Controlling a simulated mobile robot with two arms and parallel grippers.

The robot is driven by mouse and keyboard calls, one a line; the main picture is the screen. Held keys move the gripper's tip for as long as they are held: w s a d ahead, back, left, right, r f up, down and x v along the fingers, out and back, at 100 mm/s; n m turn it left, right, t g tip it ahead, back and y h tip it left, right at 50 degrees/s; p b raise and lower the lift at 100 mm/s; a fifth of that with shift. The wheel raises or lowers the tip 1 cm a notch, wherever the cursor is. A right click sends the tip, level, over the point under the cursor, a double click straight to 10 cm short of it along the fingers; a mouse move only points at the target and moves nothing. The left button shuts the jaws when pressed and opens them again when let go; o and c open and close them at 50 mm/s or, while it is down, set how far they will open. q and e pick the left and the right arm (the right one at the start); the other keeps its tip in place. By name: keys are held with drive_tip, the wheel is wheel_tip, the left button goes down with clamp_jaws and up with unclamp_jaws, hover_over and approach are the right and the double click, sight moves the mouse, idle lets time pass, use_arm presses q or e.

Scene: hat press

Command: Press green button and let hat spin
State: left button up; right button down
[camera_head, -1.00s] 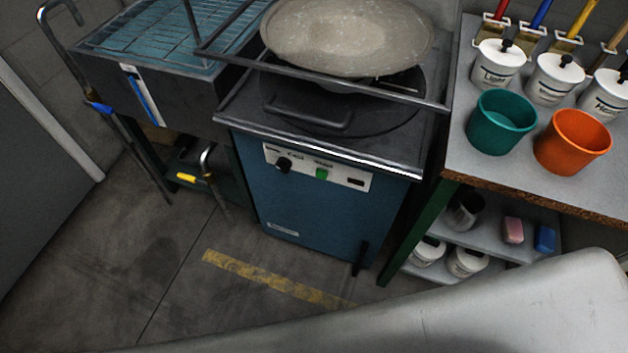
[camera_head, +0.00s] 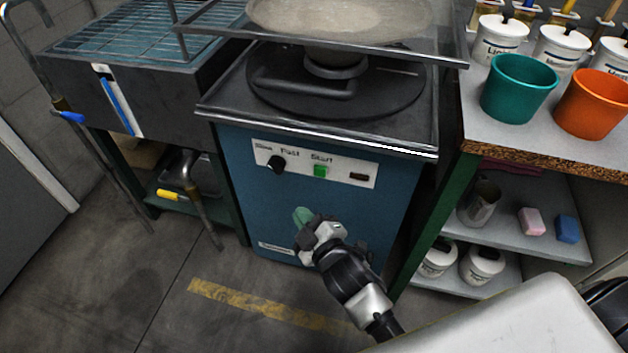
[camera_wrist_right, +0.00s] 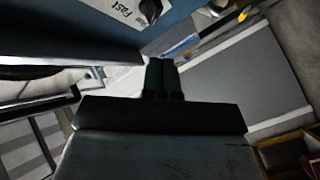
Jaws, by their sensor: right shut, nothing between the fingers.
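The blue machine (camera_head: 262,205) stands in the middle of the head view. Its white front panel holds the green button (camera_head: 320,171), labelled Start, right of a black knob (camera_head: 276,164). The knob and the word Fast also show in the wrist view (camera_wrist_right: 150,10); the green button does not. The pale round hat piece (camera_head: 340,16) sits on top, above a dark round plate (camera_head: 400,88). My right gripper (camera_head: 303,216) is shut and empty, below the button and apart from it in the picture. Its dark green fingertips show in the wrist view (camera_wrist_right: 160,78). My left gripper is not in view.
A metal frame (camera_head: 430,58) crosses the machine's top. A rack table (camera_head: 75,80) stands at the left. At the right, a bench (camera_head: 495,130) carries a teal bucket (camera_head: 518,95), an orange bucket (camera_head: 590,108) and white tubs. Open floor lies in front.

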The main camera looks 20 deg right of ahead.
sight(320, 171)
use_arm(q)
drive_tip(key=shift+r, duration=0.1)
use_arm(e)
drive_tip(key=shift+r, duration=0.1)
drive_tip(key=shift+w, duration=0.1)
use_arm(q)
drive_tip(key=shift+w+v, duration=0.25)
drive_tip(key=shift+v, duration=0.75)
use_arm(e)
drive_tip(key=w+d, duration=0.5)
drive_tip(key=w, duration=0.2)
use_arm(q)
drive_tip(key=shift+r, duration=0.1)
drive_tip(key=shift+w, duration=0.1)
use_arm(e)
drive_tip(key=shift+w, duration=0.2)
idle(1.0)
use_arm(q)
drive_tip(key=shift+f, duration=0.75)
use_arm(e)
drive_tip(key=shift+w+d, duration=0.2)
